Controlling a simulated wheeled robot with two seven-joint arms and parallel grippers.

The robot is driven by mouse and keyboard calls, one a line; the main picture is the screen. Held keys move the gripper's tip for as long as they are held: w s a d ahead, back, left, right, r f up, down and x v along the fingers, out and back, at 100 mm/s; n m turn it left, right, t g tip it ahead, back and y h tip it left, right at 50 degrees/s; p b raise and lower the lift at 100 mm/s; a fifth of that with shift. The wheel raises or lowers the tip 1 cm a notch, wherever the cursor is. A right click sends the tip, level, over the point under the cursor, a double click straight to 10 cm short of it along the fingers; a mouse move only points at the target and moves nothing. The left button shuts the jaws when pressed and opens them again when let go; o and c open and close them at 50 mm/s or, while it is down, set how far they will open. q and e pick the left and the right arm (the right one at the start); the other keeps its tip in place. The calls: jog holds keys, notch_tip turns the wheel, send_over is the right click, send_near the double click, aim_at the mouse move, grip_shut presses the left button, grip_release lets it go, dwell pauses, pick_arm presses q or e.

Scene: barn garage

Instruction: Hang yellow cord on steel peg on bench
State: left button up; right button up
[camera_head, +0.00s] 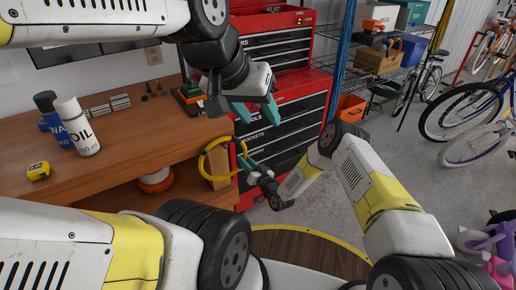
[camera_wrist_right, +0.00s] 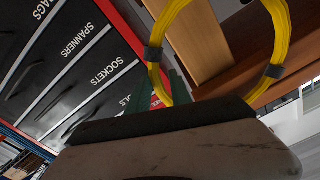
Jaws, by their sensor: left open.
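The yellow cord (camera_head: 204,160) is a coiled loop hanging in the air beside the right end of the wooden bench (camera_head: 140,122). My right gripper (camera_head: 245,160) is shut on the loop's right side. In the right wrist view the cord (camera_wrist_right: 281,35) rises from between the teal fingers, with dark bands around it. My left gripper (camera_head: 256,110) is open and empty, above and slightly right of the cord, in front of the red tool chest. I cannot make out the steel peg; my left arm covers part of the bench's right end.
The red tool chest (camera_head: 285,100) stands just right of the bench. A white oil bottle (camera_head: 77,126), a dark blue can (camera_head: 50,118) and a yellow tape measure (camera_head: 38,171) are on the bench's left. Wire shelves and bicycles (camera_head: 470,110) stand at the right.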

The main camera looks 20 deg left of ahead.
jog(key=o, duration=0.4)
jog(key=shift+c, duration=0.2)
jog(key=shift+d, duration=0.1)
